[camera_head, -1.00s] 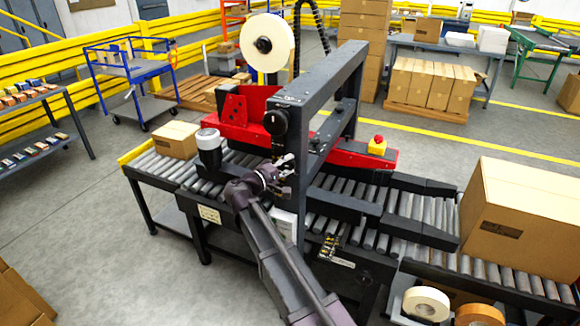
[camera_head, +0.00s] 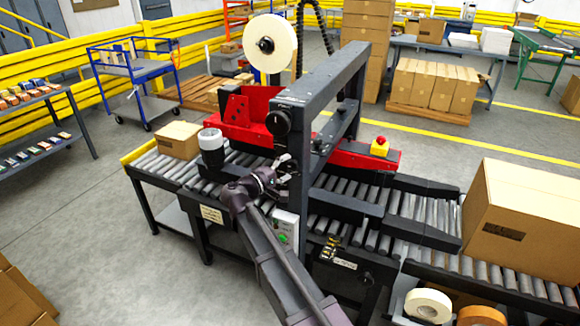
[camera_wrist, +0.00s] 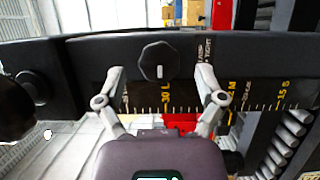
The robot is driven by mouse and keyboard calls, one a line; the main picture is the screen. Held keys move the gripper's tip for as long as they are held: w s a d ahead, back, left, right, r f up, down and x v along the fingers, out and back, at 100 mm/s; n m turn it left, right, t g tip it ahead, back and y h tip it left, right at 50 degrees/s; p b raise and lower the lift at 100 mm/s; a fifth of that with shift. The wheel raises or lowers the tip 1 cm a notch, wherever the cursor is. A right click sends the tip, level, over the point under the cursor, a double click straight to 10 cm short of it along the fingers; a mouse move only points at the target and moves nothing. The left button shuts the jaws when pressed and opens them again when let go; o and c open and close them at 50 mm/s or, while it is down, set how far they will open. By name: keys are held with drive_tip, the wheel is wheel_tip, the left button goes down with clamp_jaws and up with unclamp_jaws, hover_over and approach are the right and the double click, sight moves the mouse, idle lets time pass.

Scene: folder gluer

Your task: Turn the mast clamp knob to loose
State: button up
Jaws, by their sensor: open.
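The mast clamp knob (camera_wrist: 159,62) is a black, many-sided knob with a short white mark at its lower edge in the wrist view. It sits on the dark mast (camera_wrist: 255,60). The word TIGHT is printed to its right; lettering to its left is partly hidden by a finger. My gripper (camera_wrist: 158,74) is open, with one finger on each side of the knob and a visible gap to it. In the head view my gripper (camera_head: 284,168) is at the front post of the mast (camera_head: 296,200), and I cannot make out the knob there.
Another round black knob (camera_head: 277,123) is higher on the post. A grey-and-white cylinder (camera_head: 211,147) stands left of my gripper. A control box (camera_head: 286,228) with a green button is below it. Rollers and a carton (camera_head: 525,220) lie right.

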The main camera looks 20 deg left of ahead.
drive_tip(key=v, duration=1)
drive_tip(key=shift+s, duration=0.2)
drive_tip(key=w+d+f+m+g, duration=0.2)
drive_tip(key=d+f+g, duration=0.15)
drive_tip(key=d, duration=0.55)
drive_tip(key=w+d+f+m+g, duration=0.2)
drive_tip(key=d+f, duration=0.2)
drive_tip(key=d, duration=0.5)
drive_tip(key=w+d+f+m+g, duration=0.1)
drive_tip(key=d+f+g, duration=0.2)
drive_tip(key=d, duration=0.6)
drive_tip(key=s+d+f+m+g+y, duration=0.2)
drive_tip(key=s+d, duration=0.1)
drive_tip(key=d, duration=0.4)
drive_tip(key=s+d+f+m+g+y, duration=0.3)
drive_tip(key=s+d, duration=0.1)
drive_tip(key=d, duration=0.4)
drive_tip(key=s+d+f+m+g+y, duration=0.2)
drive_tip(key=s+d+f+y, duration=0.1)
drive_tip(key=d, duration=0.4)
drive_tip(key=shift+s+d+m, duration=0.35)
drive_tip(key=shift+s+m, duration=0.05)
drive_tip(key=shift+s, duration=0.15)
drive_tip(key=shift+f+g, duration=0.1)
drive_tip(key=shift+g, duration=0.15)
